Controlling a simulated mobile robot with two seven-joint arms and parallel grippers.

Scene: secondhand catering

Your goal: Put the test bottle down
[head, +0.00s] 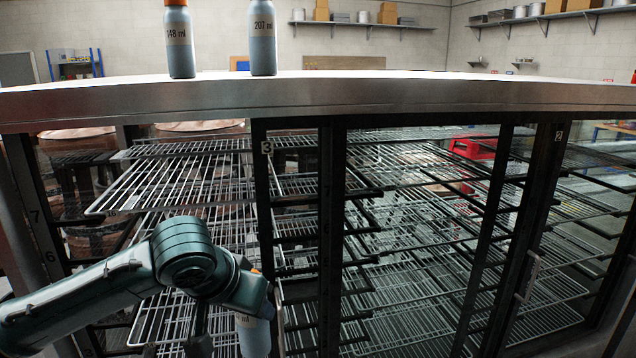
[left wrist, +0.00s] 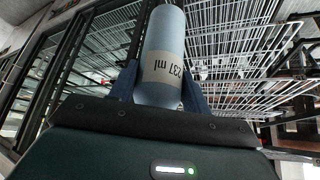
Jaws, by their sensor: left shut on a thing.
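My left gripper (head: 248,306) is shut on a light blue-grey bottle (head: 254,338) in front of the open wire shelves. The gripper and arm cover much of the bottle in the head view. In the left wrist view the bottle (left wrist: 165,42) sits between the two blue fingers, and its pale label reads 237 ml. I cannot tell whether the bottle touches a shelf. My right gripper is not in view.
Two similar bottles, marked 148 ml (head: 180,45) and 207 ml (head: 262,45), stand on the steel cabinet top (head: 380,92). Below are several wire shelves (head: 180,180), mostly bare, between dark uprights (head: 333,230). A red object (head: 473,148) shows behind the shelves.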

